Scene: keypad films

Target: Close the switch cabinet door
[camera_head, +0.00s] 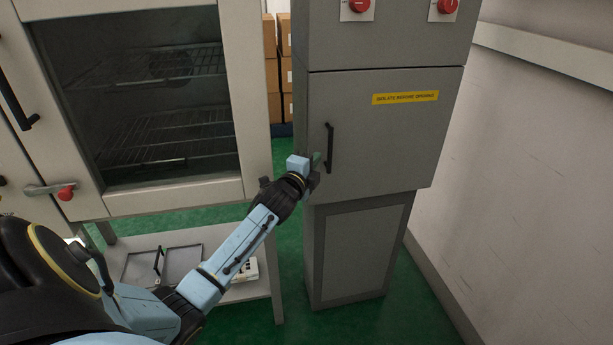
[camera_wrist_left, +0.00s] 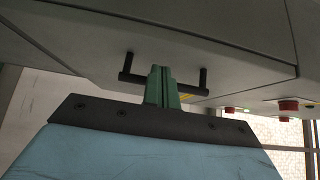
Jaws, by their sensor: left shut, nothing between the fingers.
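The grey switch cabinet (camera_head: 385,40) stands right of centre in the head view. Its door (camera_head: 385,140) carries a yellow label and a black vertical bar handle (camera_head: 330,148) near its left edge. The door looks flush or nearly flush with the cabinet front; I cannot tell whether it is fully closed. My left gripper (camera_head: 317,160) is at the handle, just left of its lower half. In the left wrist view its green fingers (camera_wrist_left: 162,86) are shut together, empty, and overlap the handle (camera_wrist_left: 126,66); contact is unclear. My right gripper is not in view.
A pale oven-like cabinet (camera_head: 258,140) with a glass front and wire racks stands at left, with a shelf (camera_head: 215,240) below. Red buttons (camera_head: 359,5) sit above the door. A wall (camera_head: 540,180) runs along the right. Green floor (camera_head: 410,290) shows between.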

